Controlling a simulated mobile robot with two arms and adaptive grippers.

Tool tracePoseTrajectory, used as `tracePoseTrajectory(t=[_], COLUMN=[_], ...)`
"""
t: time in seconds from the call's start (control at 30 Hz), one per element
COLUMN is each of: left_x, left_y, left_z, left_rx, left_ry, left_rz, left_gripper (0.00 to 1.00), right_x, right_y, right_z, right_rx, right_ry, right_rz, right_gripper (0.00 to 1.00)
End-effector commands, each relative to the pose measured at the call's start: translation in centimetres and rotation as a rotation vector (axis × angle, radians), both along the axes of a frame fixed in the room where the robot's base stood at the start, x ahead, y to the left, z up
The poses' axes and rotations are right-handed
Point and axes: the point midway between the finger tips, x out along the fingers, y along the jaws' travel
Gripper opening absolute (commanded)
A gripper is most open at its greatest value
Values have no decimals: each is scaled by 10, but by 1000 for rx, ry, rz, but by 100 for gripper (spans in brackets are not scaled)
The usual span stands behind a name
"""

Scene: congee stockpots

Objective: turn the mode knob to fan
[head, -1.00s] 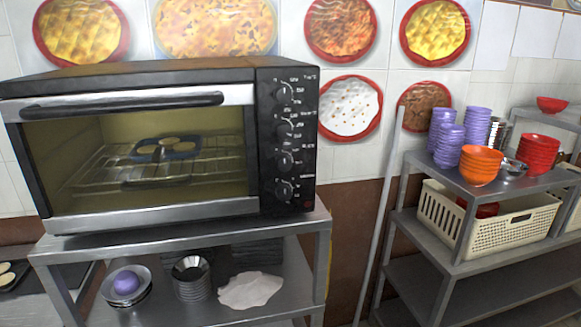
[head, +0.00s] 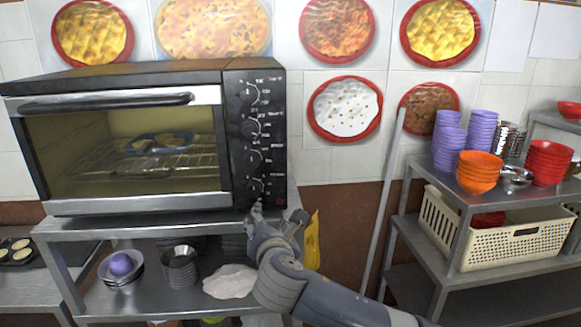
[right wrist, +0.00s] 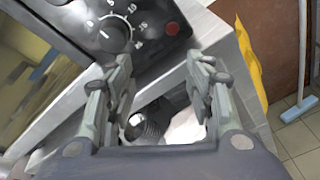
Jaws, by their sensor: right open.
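The black and silver toaster oven (head: 122,138) stands on a metal shelf unit. Its right panel has a column of knobs: a top knob (head: 250,93), a second knob (head: 250,127), a third knob (head: 253,157) and a bottom knob (head: 255,187). The labels are too small to tell which is the mode knob. My right gripper (head: 275,215) is just below and in front of the panel's lower end. In the right wrist view, it (right wrist: 158,72) is open and empty, with the lowest knob (right wrist: 115,34) beyond its left finger, apart from it. My left gripper is out of view.
The shelf (head: 150,228) under the oven has metal bowls (head: 180,265) and a purple item (head: 121,264) below it. A yellow cloth-like item (head: 313,240) hangs beside my right gripper. A pole (head: 390,200) leans near the right-hand rack (head: 455,262).

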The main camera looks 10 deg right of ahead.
Motion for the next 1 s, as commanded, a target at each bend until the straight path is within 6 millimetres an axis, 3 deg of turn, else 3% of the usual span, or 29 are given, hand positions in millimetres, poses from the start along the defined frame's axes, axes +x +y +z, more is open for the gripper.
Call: tracePoseTrajectory(t=[0.03, 0.1, 0.2, 0.3, 0.53, 1.0], left_x=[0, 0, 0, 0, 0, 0], left_y=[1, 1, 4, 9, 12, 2], left_z=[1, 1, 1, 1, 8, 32], left_rx=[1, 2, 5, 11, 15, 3], left_ry=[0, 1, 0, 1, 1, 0], left_rz=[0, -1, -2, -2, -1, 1], left_gripper=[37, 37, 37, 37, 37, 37], right_x=[-12, -28, -46, -57, -48, 25], right_y=[7, 12, 14, 15, 16, 20], right_z=[35, 67, 97, 112, 119, 119], right_rx=[-83, -192, -308, -373, -400, -396], right_ry=[-66, -133, -199, -236, -245, -244], right_rz=[26, 44, 55, 59, 57, 58], right_gripper=[49, 49, 49, 49, 49, 49])
